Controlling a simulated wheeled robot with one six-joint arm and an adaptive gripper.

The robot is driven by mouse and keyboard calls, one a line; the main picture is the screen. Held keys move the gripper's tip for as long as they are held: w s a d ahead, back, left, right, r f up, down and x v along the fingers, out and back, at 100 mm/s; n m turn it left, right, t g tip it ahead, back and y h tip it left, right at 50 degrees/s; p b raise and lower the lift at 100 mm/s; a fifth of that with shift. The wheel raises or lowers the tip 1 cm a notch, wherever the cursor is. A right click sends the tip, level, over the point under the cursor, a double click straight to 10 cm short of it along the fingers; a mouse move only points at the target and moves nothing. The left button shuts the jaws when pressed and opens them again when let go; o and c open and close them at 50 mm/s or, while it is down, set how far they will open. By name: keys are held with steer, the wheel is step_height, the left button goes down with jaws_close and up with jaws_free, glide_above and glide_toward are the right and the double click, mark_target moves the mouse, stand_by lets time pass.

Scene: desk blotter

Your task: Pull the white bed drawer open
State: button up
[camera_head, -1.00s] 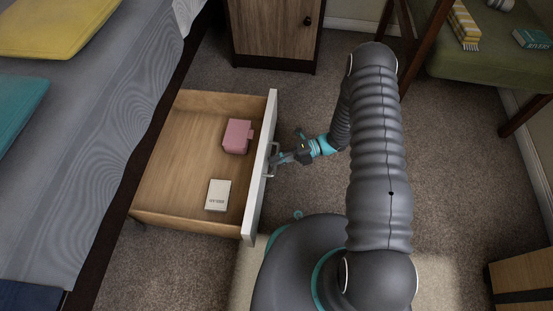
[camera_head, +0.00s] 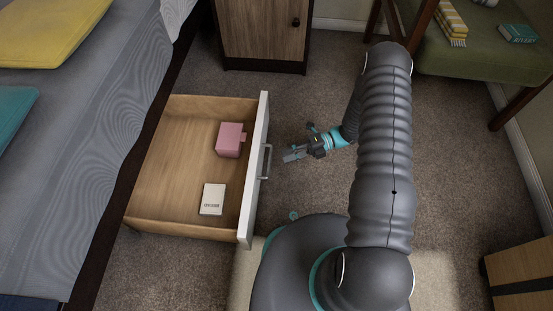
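The white bed drawer (camera_head: 254,172) stands pulled far out from under the bed, its wooden inside open to view. Its metal bar handle (camera_head: 266,161) is on the right side of the white front. My gripper (camera_head: 287,154) is just right of the handle, apart from it, with its fingers pointing left toward it. The fingers look open and hold nothing, though they are small in this view. A pink box-like thing (camera_head: 230,140) and a small white book or box (camera_head: 212,199) lie in the drawer.
The bed (camera_head: 90,130) is at left. A wooden cabinet (camera_head: 262,35) stands behind the drawer. A green-seated chair (camera_head: 480,60) is at the top right and a wooden piece (camera_head: 520,275) at the lower right. Carpet (camera_head: 310,105) around my gripper is clear.

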steer(key=v, duration=0.5)
stand_by(0.5)
